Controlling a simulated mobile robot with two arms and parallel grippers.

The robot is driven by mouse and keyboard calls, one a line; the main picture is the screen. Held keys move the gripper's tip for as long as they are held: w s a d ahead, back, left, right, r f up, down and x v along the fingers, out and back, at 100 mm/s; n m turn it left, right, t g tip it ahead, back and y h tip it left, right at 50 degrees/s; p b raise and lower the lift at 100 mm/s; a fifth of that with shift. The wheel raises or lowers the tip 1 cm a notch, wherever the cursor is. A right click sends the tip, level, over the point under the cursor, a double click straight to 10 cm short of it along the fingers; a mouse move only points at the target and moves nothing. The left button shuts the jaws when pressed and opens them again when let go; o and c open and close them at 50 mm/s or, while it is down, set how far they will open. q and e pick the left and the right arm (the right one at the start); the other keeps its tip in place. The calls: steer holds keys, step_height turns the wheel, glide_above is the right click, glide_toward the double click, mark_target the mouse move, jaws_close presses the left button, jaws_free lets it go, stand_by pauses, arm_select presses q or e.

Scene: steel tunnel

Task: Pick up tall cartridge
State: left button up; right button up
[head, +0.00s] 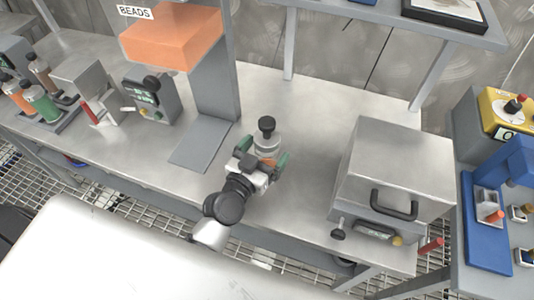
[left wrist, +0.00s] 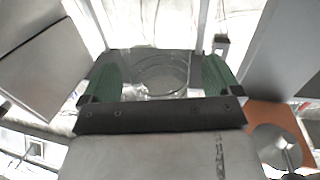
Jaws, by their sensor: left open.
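A grey cartridge with a black knob on top (head: 267,142) stands upright on the steel bench, near the middle of the head view. An orange patch shows low on it, and its lower part is hidden by my gripper. My left gripper (head: 266,166) is open, with its green-padded fingers on either side of the cartridge's lower part. In the left wrist view, a round, glassy-looking body (left wrist: 163,72) shows between the two green pads of my left gripper (left wrist: 160,80). I cannot tell whether the pads touch it. My right gripper is not in view.
A grey box with a dark handle (head: 395,165) stands right of the gripper. An orange-topped stand labelled BEADS (head: 215,90) is at the left. Several bottles (head: 42,105) stand far left. A blue fixture (head: 486,235) is at the right. Bench behind the cartridge is clear.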

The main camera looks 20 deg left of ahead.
arm_select(q)
steer(key=shift+w+d, duration=0.1)
steer(key=shift+w, duration=0.3)
steer(key=shift+s, duration=0.1)
steer(key=shift+c, duration=0.3)
steer(key=c, duration=1)
steer(key=shift+c, duration=0.7)
steer(key=shift+r, duration=0.1)
